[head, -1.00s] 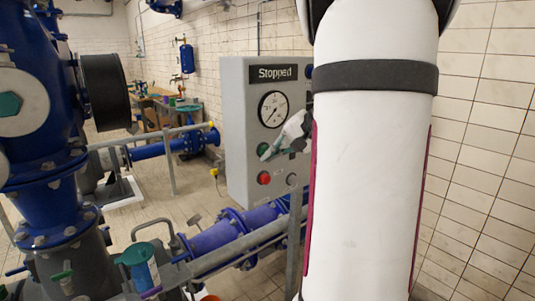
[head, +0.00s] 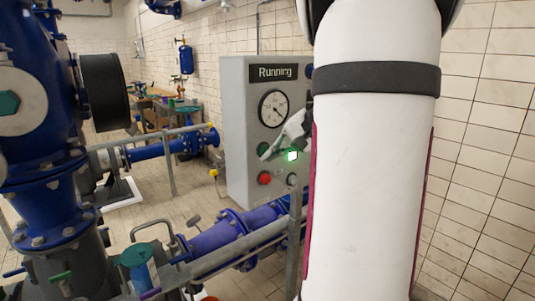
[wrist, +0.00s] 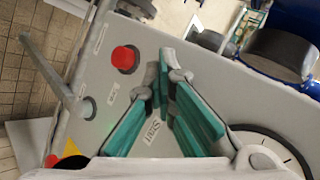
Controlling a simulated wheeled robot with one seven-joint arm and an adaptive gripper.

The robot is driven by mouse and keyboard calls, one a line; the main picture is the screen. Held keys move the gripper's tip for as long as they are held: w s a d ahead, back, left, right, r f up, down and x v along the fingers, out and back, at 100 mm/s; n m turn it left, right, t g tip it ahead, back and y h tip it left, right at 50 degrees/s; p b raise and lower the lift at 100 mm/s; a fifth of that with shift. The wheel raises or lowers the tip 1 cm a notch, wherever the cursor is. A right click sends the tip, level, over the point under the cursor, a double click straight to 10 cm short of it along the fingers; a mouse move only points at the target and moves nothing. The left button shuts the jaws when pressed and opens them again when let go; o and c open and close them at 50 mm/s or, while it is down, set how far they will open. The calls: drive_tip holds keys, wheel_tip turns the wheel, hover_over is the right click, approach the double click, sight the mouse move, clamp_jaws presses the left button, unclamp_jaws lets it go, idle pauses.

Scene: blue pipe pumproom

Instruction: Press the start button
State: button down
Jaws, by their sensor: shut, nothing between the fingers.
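The grey control box (head: 238,150) stands left of my white arm in the head view. Its sign (head: 275,72) reads "Running". A dark green button (head: 263,149) is on its face, with my shut, empty gripper (head: 266,156) right at it. In the wrist view, the teal-padded fingers (wrist: 160,88) point at the panel, next to a START label (wrist: 152,128). They hide the button there, and I cannot tell whether they touch it.
A red button (head: 264,178) is below the green one, and a round gauge (head: 272,108) above. A grey railing (head: 235,245) and blue pipe (head: 225,233) run in front of the box. A large blue valve assembly (head: 45,110) fills the left side.

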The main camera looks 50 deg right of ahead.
drive_tip(key=shift+s+a, duration=0.25)
drive_tip(key=shift+s, duration=0.7)
drive_tip(key=shift+s+a, duration=0.2)
drive_tip(key=shift+s, duration=0.8)
drive_tip(key=shift+s+a, duration=0.25)
drive_tip(key=shift+s, duration=0.7)
